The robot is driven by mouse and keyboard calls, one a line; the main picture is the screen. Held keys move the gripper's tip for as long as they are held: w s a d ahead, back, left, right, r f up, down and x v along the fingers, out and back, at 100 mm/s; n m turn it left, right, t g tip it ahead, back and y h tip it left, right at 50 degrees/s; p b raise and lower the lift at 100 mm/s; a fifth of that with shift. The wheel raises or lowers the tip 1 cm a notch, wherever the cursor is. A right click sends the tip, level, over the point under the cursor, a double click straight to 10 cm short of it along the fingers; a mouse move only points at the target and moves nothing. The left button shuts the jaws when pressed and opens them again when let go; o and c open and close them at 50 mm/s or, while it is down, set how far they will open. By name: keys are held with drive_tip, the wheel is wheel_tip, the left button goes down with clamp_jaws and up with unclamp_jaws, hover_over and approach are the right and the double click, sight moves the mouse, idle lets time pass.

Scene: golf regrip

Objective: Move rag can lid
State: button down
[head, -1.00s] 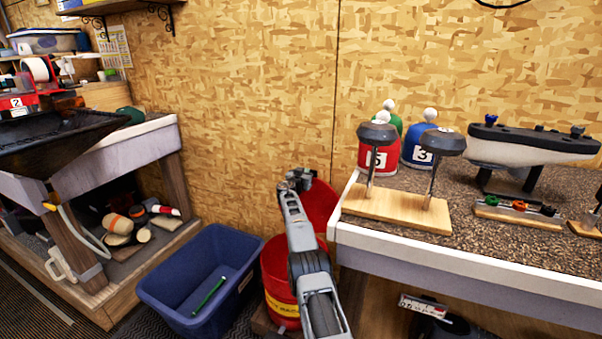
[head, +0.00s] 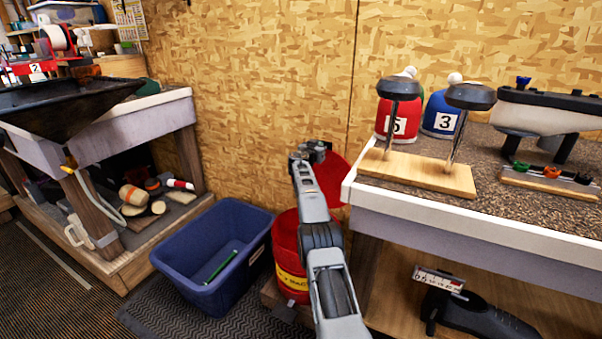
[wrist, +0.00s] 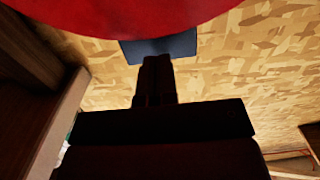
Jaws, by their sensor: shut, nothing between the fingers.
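In the wrist view the red lid (wrist: 130,14) fills the top edge, just beyond my fingers. My gripper (head: 314,150) is at the lid's upper left in the head view. It also shows in the wrist view (wrist: 157,68), dark and with its fingers together, holding nothing. Whether it touches the lid, I cannot tell.
A blue bin (head: 250,218) with a green stick inside stands left of the can. The workbench (head: 480,218) on the right bears numbered covers and a wooden stand. A black tool lies on its lower shelf. The plywood wall (head: 250,100) is close behind.

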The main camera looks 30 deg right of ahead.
drive_tip(key=f+b+v, duration=0.1)
drive_tip(key=b+v, duration=1)
drive_tip(key=v, duration=0.1)
drive_tip(key=s+a+r+n+g+y+p, duration=0.1)
drive_tip(key=s+a+r+n+y+p, duration=0.15)
drive_tip(key=s+a+r+p, duration=0.4)
drive_tip(key=s+a+r+n+g+y+p, duration=0.1)
drive_tip(key=s+a+r+g+y+p, duration=0.15)
drive_tip(key=s+r+p, duration=0.75)
drive_tip(key=s+a+r+n+g+y+p, duration=0.1)
drive_tip(key=s+a+r+n+y+p, duration=0.1)
drive_tip(key=s+a+p, duration=0.4)
drive_tip(key=s+a+r+n+g+y+p, duration=0.1)
drive_tip(key=s+a+r+n+y+p, duration=0.1)
drive_tip(key=s+a+p, duration=0.4)
drive_tip(key=s+a+r+n+g+y+p, duration=0.1)
drive_tip(key=s+a+y+p, duration=0.4)
drive_tip(key=s+p, duration=0.6)
drive_tip(key=a+r+n+p, duration=0.1)
drive_tip(key=a+n+p, duration=0.1)
drive_tip(key=shift+r+n+y, duration=0.3)
drive_tip(key=shift+r+n, duration=0.05)
drive_tip(key=shift+r, duration=0.05)
